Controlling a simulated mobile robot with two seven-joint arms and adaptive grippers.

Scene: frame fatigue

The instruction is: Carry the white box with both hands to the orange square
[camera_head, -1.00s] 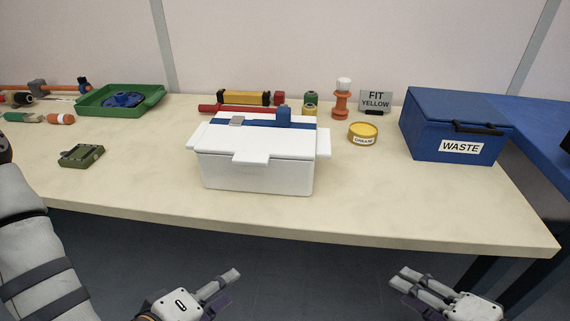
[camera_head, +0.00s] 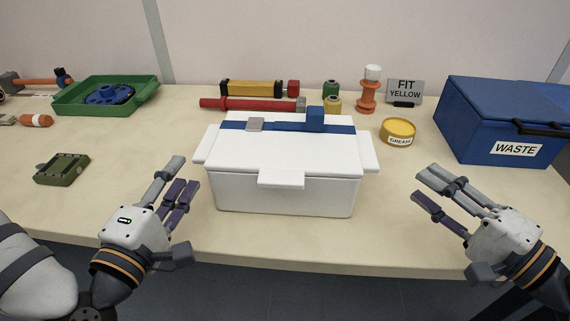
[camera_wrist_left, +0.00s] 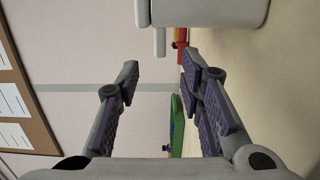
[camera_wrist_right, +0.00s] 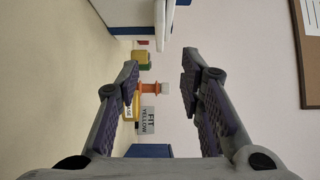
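The white box (camera_head: 285,195) stands upright on the table in the middle of the head view, with side ledges and a blue stripe across its lid. A small blue block and a grey piece sit on the lid. My left gripper (camera_head: 180,184) is open and empty, just left of the box and apart from it. My right gripper (camera_head: 425,186) is open and empty, a wider gap to the right of the box. The box shows at the top edge of the left wrist view (camera_wrist_left: 210,12) and the right wrist view (camera_wrist_right: 163,20). No orange square is in view.
A blue waste bin (camera_head: 490,125) stands at the right. Behind the box are a red tool (camera_head: 245,104), a yellow level (camera_head: 250,88), an orange spool (camera_head: 368,95) and a grease tin (camera_head: 397,132). A green tray (camera_head: 65,106) and a green device (camera_head: 62,169) are at the left.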

